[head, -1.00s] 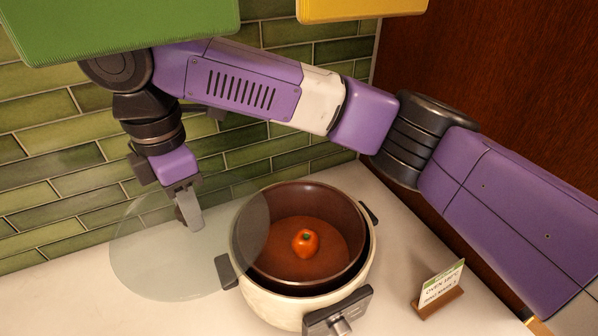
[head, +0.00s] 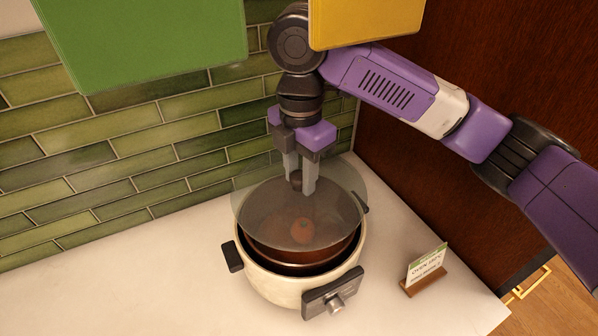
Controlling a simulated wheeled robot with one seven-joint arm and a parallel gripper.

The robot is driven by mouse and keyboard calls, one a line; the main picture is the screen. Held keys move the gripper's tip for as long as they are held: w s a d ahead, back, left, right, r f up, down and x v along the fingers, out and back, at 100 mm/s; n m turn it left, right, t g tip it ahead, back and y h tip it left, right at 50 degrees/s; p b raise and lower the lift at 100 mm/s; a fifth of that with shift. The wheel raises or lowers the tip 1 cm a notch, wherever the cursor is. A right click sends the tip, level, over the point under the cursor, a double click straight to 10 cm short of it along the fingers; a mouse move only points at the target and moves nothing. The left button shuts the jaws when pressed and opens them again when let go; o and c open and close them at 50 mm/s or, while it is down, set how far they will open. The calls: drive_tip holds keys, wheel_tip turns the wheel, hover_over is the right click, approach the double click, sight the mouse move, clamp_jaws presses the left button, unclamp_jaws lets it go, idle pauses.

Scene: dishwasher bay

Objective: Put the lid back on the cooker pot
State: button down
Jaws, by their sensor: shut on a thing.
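The cooker pot (head: 278,288) stands on the counter, cream outside with a dark reddish inner bowl, side handles and a front control panel with a knob. My gripper (head: 301,188) points down above the pot and is shut on the lid's dark knob at the lid's middle.
A small sign on a wooden stand (head: 424,285) is on the counter right of the pot. Green (head: 145,40) and yellow (head: 365,22) panels hang above. A green tiled wall is behind, and a dark wood panel is at right. The counter left of the pot is clear.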

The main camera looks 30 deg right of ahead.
sight(300, 197)
drive_tip(key=shift+f+b, duration=1.75)
drive_tip(key=shift+f, duration=1.3)
drive_tip(key=shift+f+p, duration=0.15)
drive_tip(key=shift+p, duration=0.45)
idle(0.7)
drive_tip(key=shift+c, duration=2.3)
unclamp_jaws()
